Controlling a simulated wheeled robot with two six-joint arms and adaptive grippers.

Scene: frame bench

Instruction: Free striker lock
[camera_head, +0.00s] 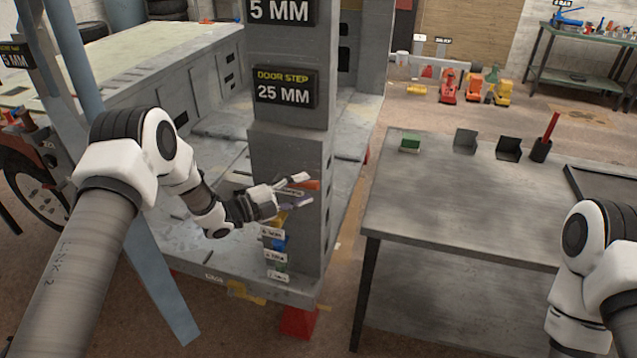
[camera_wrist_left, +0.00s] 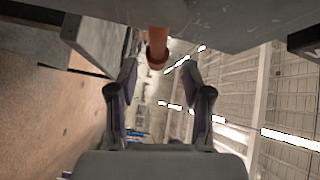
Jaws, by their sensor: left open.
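My left gripper (camera_head: 299,190) is open at the side of the grey upright post (camera_head: 287,146) of the frame. An orange-red part (camera_head: 313,185) sticks out from the post just past the fingertips. In the left wrist view, the open fingers (camera_wrist_left: 158,75) point up toward an orange rod-like part (camera_wrist_left: 158,45) under a grey surface. The rod lies ahead of the gap between the fingertips, and I see no contact. I cannot tell for sure which part is the striker lock. Only my right arm shows at the right edge; its gripper is out of view.
Yellow and blue parts (camera_head: 279,243) with small labels sit lower on the post. A grey workbench (camera_head: 450,205) to the right holds a green block (camera_head: 410,142), two dark holders and a red-handled tool (camera_head: 545,140) in a cup. Much of its top is clear.

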